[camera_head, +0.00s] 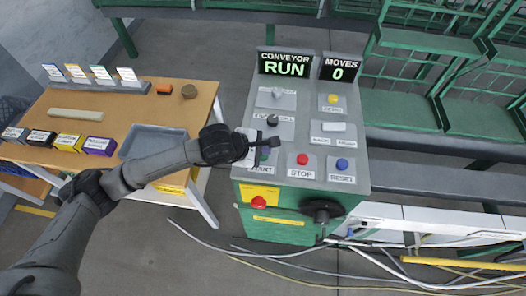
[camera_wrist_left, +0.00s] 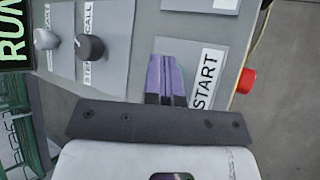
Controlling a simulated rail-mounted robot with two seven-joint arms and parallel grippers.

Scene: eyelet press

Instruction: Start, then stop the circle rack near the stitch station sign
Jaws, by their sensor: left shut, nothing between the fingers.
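A grey control panel (camera_head: 330,117) stands in the middle of the head view. Its display (camera_head: 286,65) reads CONVEYOR RUN, and a second display (camera_head: 340,69) reads MOVES 0. My left gripper (camera_head: 273,144) is shut and empty at the START button, which it largely hides. In the left wrist view, the gripper's fingertips (camera_wrist_left: 165,80) lie beside the START label (camera_wrist_left: 205,79); I cannot tell whether they touch the button. The red STOP button (camera_head: 302,159) and blue RESET button (camera_head: 342,163) sit to the right. No circle rack or stitch station sign is identifiable.
A black knob (camera_wrist_left: 90,47) and grey knob (camera_wrist_left: 45,38) are on the panel. A red button (camera_head: 258,202) is on its front. A wooden table (camera_head: 118,104) with a grey tray stands left. Green wire racks (camera_head: 430,70) stand behind right. Cables cross the floor.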

